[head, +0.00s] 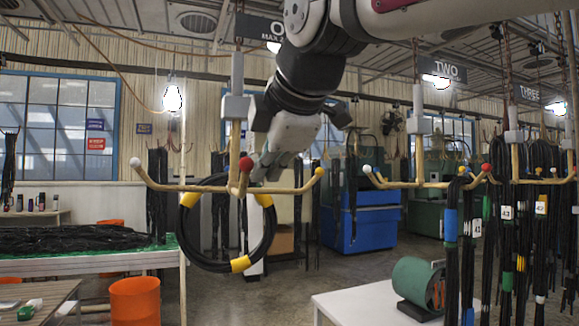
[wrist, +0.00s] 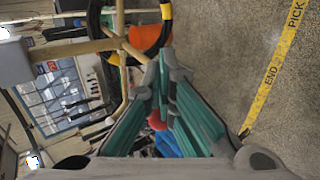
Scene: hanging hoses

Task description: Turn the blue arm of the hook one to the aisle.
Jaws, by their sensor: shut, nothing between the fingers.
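Hook one (head: 236,130) hangs at the left of the head view, with wooden arms spreading from its foot. I see a white tip (head: 135,161) at left, a red tip (head: 246,163) at front and a yellow tip (head: 320,171) at right. No blue tip shows clearly; it may be hidden behind the stem or my gripper. A black hose coil with yellow bands (head: 240,264) hangs on the hook. My gripper (head: 262,172) is shut and empty, close beside the hook's foot. In the wrist view its fingertips (wrist: 160,65) are by the wooden arms (wrist: 88,48); contact is unclear.
Hook two (head: 420,130) and hook three (head: 512,140) hang to the right, with black hoses below. A white table (head: 365,303) with a green drum (head: 413,282) stands at front right. An orange bin (head: 133,300) is at lower left.

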